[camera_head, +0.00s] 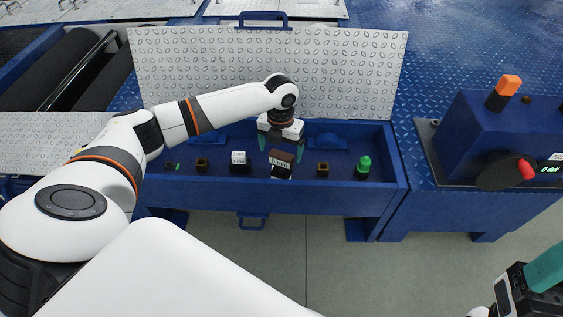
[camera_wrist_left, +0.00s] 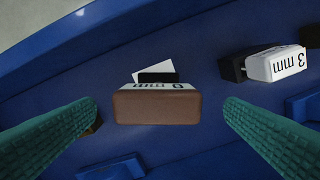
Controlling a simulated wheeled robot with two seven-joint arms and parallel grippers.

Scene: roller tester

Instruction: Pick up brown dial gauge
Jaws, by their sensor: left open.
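The brown dial gauge (camera_head: 281,164) stands in the blue trough, a brown-topped block with a white printed face. In the left wrist view the brown gauge (camera_wrist_left: 156,105) lies between and beyond the two green fingertips, with clear space on both sides. My left gripper (camera_head: 281,146) is above and around it, open, and not touching it as far as I can see; it also shows in the left wrist view (camera_wrist_left: 160,120). My right gripper (camera_head: 530,285) is partly in view at the lower right corner, and its fingertips are cut off.
The blue trough (camera_head: 345,200) also holds a white block (camera_head: 238,158), marked "3 mm" in the left wrist view (camera_wrist_left: 275,64), small brown pieces (camera_head: 323,169) and a green-topped piece (camera_head: 364,163). A raised tread-plate lid (camera_head: 340,75) stands behind. A blue control box (camera_head: 490,135) is at right.

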